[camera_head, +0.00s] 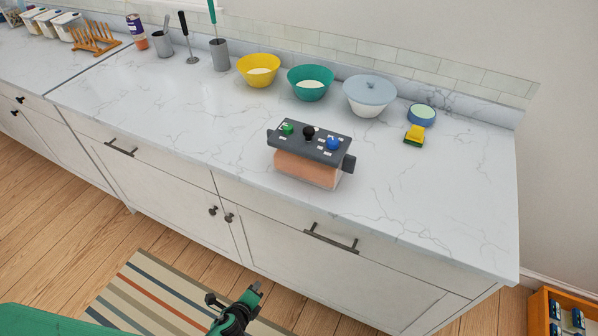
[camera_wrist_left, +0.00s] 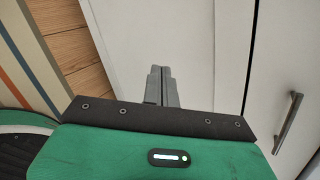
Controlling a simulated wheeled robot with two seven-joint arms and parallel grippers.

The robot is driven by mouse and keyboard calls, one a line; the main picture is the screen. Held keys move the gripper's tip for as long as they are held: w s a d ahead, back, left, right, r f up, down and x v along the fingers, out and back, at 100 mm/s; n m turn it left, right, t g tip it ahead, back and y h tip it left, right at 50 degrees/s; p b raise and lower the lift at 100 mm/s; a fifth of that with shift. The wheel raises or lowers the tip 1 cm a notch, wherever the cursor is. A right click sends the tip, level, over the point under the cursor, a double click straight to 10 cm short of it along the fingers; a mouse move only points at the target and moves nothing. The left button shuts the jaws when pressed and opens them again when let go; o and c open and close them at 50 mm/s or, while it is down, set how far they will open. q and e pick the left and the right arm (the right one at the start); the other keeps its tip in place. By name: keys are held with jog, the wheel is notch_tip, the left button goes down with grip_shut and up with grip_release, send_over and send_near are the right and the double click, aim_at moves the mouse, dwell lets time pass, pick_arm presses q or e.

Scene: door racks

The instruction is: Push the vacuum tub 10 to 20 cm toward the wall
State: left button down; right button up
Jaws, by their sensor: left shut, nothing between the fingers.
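The vacuum tub (camera_head: 308,167) sits near the front edge of the marble counter in the head view. It has a dark grey lid with green, black and blue knobs and a clear body with orange contents. A stretch of bare counter lies between it and the bowls by the wall. My left gripper (camera_head: 254,290) is low in front of the cabinets, below counter height and well apart from the tub. In the left wrist view its fingers (camera_wrist_left: 161,72) are together and empty, in front of white cabinet doors. My right gripper is not in view.
A sponge (camera_head: 414,135) and a round blue tub (camera_head: 421,116) are at right. Cabinet handles (camera_head: 331,240) stick out below the counter.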

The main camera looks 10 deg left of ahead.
pick_arm(q)
jog(key=w+d+r+m+t+h+p, duration=0.1)
jog(key=w+d+r+m+t, duration=0.15)
jog(key=r, duration=0.55)
jog(key=w+d+r+m+t+p, duration=0.15)
jog(key=r+m, duration=0.25)
jog(key=r, duration=0.4)
jog(key=m+t+h+p, duration=0.1)
jog(key=m+t+h, duration=0.1)
jog(key=m, duration=0.6)
send_near(304, 171)
jog(key=p+x, duration=0.2)
jog(key=x, duration=0.4)
jog(key=shift+w+f, duration=0.1)
jog(key=shift+w, duration=0.3)
jog(key=b+x, duration=0.2)
jog(key=x, duration=0.5)
jog(key=b+x, duration=0.2)
jog(key=x, duration=0.6)
jog(key=shift+w+d, duration=0.25)
jog(key=shift+d, duration=0.05)
jog(key=shift+w+d+r, duration=0.1)
jog(key=shift+w+r, duration=0.2)
jog(key=shift+w, duration=0.1)
